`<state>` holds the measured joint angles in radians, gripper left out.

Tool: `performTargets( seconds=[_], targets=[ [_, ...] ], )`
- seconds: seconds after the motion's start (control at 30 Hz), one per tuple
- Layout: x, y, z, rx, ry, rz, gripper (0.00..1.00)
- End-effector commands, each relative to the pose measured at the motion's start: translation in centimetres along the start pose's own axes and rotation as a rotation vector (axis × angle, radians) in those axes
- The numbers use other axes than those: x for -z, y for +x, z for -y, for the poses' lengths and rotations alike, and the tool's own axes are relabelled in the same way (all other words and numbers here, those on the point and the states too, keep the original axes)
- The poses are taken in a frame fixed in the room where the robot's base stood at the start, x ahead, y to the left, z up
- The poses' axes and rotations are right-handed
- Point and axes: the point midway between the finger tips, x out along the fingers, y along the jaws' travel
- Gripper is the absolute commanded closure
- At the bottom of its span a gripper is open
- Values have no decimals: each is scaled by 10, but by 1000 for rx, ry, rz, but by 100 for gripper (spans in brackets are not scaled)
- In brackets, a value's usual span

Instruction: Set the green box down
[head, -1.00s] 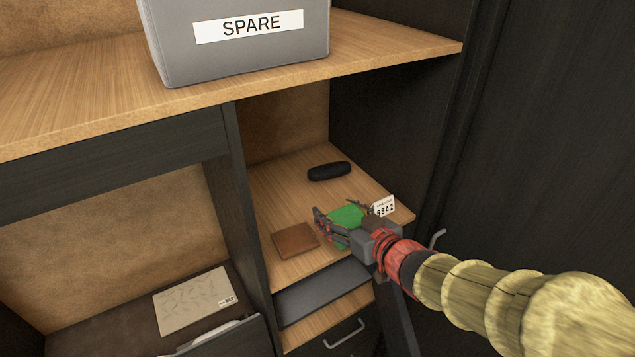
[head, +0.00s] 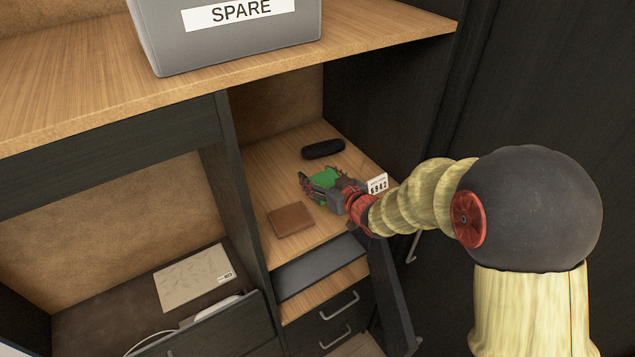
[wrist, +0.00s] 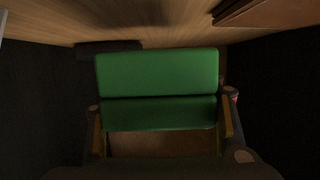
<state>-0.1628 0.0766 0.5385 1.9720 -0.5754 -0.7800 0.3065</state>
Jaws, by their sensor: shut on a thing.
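The green box (head: 325,178) is in my gripper (head: 322,182), over the wooden shelf (head: 262,170) of the right-hand compartment. In the wrist view the green box (wrist: 158,88) fills the middle, with a finger of my gripper (wrist: 160,130) at each side. The fingers are shut on it. I cannot tell whether the box's underside touches the shelf; my gripper hides part of it in the head view.
A black case (head: 323,149) lies behind the box. A brown wallet (head: 291,219) lies in front and to the left. A white number card (head: 377,185) stands at right. A grey SPARE bin (head: 235,45) sits on the upper top (head: 70,95).

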Motion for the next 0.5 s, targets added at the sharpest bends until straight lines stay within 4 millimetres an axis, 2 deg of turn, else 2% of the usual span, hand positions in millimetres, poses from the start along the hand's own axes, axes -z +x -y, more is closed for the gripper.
performTargets(
  seconds=[0.27, 0.5],
  targets=[
    [-8, 13, -3, 1, 0, -1, 75],
    [-34, 22, -4, 0, 1, 0, 75]
  ],
)
